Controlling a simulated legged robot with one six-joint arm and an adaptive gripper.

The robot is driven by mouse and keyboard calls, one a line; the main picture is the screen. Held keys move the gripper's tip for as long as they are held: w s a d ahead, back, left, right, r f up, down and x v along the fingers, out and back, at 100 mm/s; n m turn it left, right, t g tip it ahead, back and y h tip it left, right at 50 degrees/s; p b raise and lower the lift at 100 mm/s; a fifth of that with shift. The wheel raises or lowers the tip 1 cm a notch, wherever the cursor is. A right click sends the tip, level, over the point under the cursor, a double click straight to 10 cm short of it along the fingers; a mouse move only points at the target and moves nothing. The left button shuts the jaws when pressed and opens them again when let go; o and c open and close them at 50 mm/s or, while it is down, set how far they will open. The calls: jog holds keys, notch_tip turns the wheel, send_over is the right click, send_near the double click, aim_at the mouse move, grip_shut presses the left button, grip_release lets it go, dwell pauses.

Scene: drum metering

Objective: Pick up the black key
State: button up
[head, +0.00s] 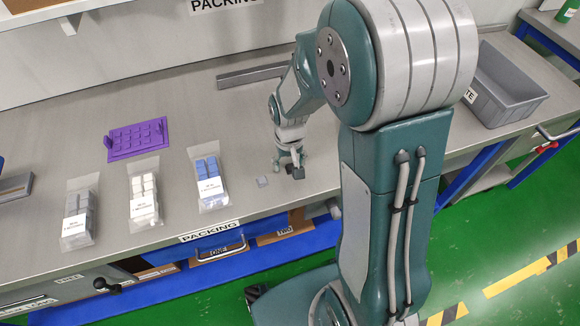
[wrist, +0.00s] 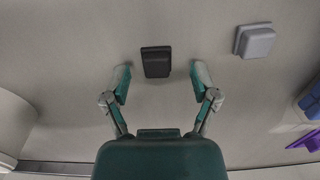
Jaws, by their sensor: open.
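The black key (wrist: 156,62) is a small dark square cap on the grey bench top. In the wrist view it sits between and slightly beyond the tips of my open gripper (wrist: 160,78), with a gap on each side. In the head view my gripper (head: 288,161) points down at the bench near its front edge. A dark block at its fingertips there looks like the black key (head: 298,173), partly hidden by the fingers. I cannot tell the fingers' height above the bench.
A light grey key (wrist: 254,41) lies right of the black one, and left of it in the head view (head: 262,181). Bagged keys in blue (head: 209,185), white (head: 144,202) and grey (head: 78,218), a purple keypad tray (head: 137,139) and a grey bin (head: 508,88) stand on the bench.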

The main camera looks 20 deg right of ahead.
jog(key=shift+d, duration=0.1)
jog(key=c, duration=0.8)
